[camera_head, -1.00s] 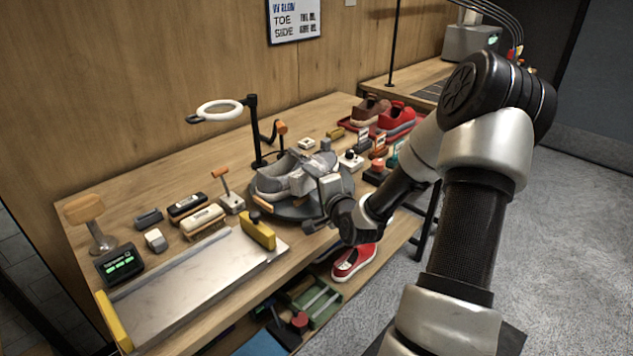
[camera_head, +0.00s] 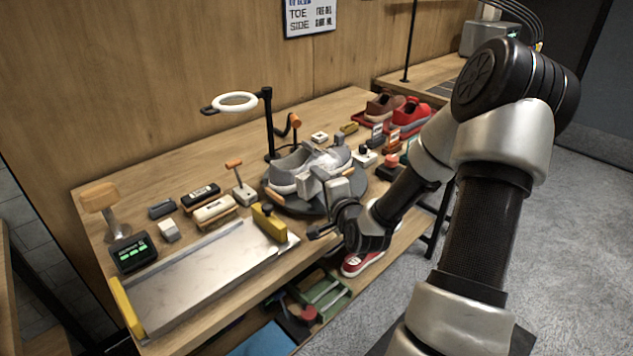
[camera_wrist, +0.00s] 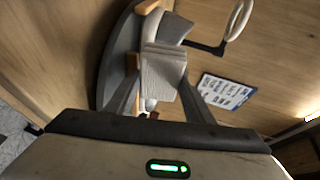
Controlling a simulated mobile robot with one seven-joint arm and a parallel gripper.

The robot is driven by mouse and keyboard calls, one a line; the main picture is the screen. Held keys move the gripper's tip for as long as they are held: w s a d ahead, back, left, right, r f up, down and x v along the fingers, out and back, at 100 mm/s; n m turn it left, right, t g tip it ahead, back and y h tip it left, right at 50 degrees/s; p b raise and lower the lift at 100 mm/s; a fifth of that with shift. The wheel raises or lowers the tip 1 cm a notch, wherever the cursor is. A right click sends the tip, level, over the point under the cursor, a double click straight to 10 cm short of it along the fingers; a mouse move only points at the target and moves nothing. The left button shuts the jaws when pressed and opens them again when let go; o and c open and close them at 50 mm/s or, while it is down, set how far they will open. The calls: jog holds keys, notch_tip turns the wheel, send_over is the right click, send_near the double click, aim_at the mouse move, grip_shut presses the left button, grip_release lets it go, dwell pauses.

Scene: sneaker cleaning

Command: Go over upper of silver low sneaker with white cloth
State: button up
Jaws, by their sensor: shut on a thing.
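The silver low sneaker (camera_head: 287,176) sits on a dark round turntable (camera_head: 357,190) on the bench, its toe towards the left. My gripper (camera_head: 322,183) is at the near side of the sneaker and hides part of it. In the wrist view, my gripper (camera_wrist: 161,88) is shut on the white cloth (camera_wrist: 163,66), which shows as a pale, layered block between the fingers. Part of the sneaker (camera_wrist: 173,28) shows behind the cloth. I cannot tell whether the cloth touches the upper.
A ring lamp (camera_head: 235,102) on a black post stands behind the turntable. A metal tray (camera_head: 205,285) with yellow ends lies at the front left. Brushes and small blocks line the bench. Red and brown shoes (camera_head: 408,113) stand at the back right. A red sneaker (camera_head: 360,263) is below.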

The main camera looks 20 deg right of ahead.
jog(key=shift+s+d+r+p, duration=0.2)
jog(key=shift+s+d, duration=0.05)
jog(key=shift+s, duration=0.45)
jog(key=shift+s+d+r+p, duration=0.2)
jog(key=shift+s+d+p, duration=0.1)
jog(key=shift+s, duration=0.45)
jog(key=shift+s+d+r+p, duration=0.15)
jog(key=shift+s+d+r, duration=0.1)
jog(key=shift+s, duration=0.45)
jog(key=shift+s+d+r+p, duration=0.15)
jog(key=shift+s+d+p, duration=0.15)
jog(key=shift+s, duration=0.4)
jog(key=shift+s+d+r+p, duration=0.2)
jog(key=shift+s+p, duration=0.1)
jog(key=shift+s, duration=0.35)
